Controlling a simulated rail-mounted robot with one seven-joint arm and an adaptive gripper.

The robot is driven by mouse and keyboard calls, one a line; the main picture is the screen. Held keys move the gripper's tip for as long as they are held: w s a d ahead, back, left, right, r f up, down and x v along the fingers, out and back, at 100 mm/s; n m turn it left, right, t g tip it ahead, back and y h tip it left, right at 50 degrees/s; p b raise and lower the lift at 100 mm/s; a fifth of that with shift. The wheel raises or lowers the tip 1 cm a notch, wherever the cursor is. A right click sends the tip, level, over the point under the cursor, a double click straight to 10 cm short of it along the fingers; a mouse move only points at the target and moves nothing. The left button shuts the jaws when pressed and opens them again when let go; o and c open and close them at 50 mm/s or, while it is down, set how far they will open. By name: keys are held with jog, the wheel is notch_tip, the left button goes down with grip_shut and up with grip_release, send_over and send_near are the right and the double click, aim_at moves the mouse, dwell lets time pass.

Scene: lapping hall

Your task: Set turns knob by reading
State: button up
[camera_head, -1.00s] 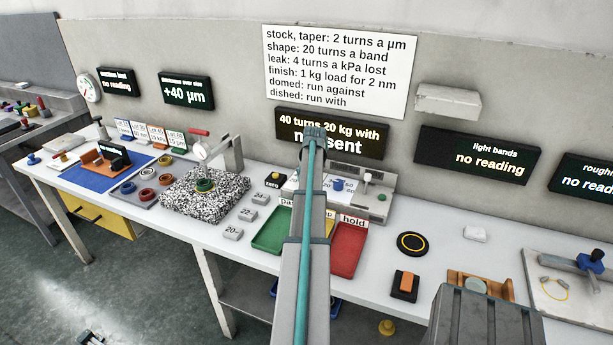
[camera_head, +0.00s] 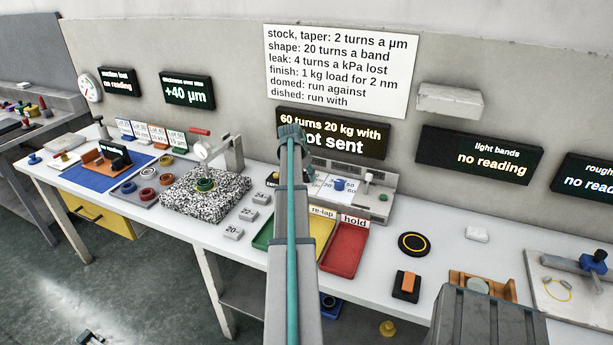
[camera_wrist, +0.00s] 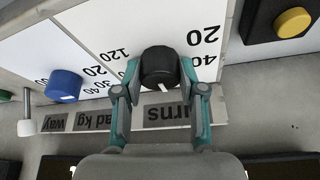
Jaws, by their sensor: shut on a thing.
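The black turns knob (camera_wrist: 160,70) with a white pointer mark sits on the white dial panel (camera_wrist: 85,30) in the wrist view. My gripper (camera_wrist: 160,64) is shut on it, one finger on each side. The numbers 20, 40 and 120 show around it, and "turns" is partly hidden below. In the head view my arm hides the knob. The panel display (camera_head: 332,133) reads "60 turns 20 kg with", with "not sent" partly hidden under it. The thickness display (camera_head: 187,91) reads +40 µm. The wall sign (camera_head: 338,70) says stock, taper: 2 turns a µm.
A blue load knob (camera_wrist: 63,86) is left of the turns knob, with a white lever (camera_wrist: 27,126) beyond. A yellow button (camera_wrist: 293,22) on a black box is at upper right. A red hold tray (camera_head: 345,248) lies in front of the panel. Other displays say no reading.

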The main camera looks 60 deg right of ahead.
jog(key=shift+w+m+g+y+b, duration=0.15)
jog(key=shift+m+g, duration=0.25)
jog(key=shift+m, duration=0.75)
jog(key=shift+s+m+g+y+b, duration=0.15)
jog(key=shift+m+g+b, duration=0.2)
jog(key=shift+m, duration=0.8)
jog(key=shift+w, duration=0.1)
jog(key=o, duration=1.1)
jog(key=shift+o, duration=0.2)
jog(key=v, duration=1.2)
jog(key=shift+d, duration=0.1)
